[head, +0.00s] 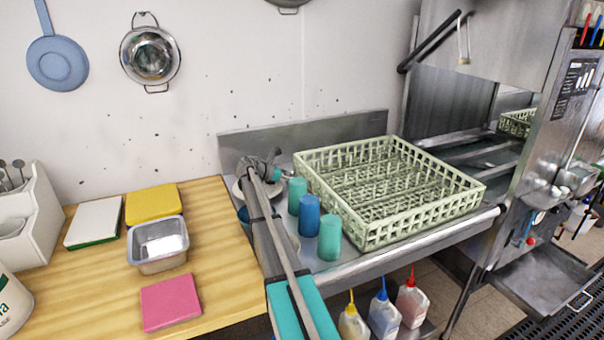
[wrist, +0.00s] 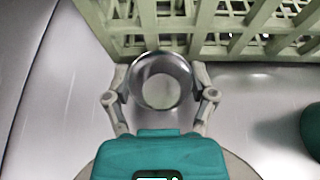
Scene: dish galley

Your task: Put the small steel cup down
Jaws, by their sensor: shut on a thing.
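In the wrist view the small steel cup (wrist: 163,82) is round and shiny, seen from above between the two fingers of my gripper (wrist: 160,92). The fingers are shut on its sides. The cup is close to the near wall of the pale green dish rack (wrist: 190,44). In the head view my gripper (head: 262,168) is over the left end of the steel counter, left of the rack (head: 372,240). The cup is hard to make out there. I cannot tell whether its base touches the counter.
Two teal tumblers (head: 297,195) (head: 329,238) and a blue tumbler (head: 309,216) stand between my arm and the rack. A wooden counter (head: 215,225) on the left holds a steel pan (head: 158,262) and coloured boards. Bare steel counter (wrist: 80,90) shows left of the cup.

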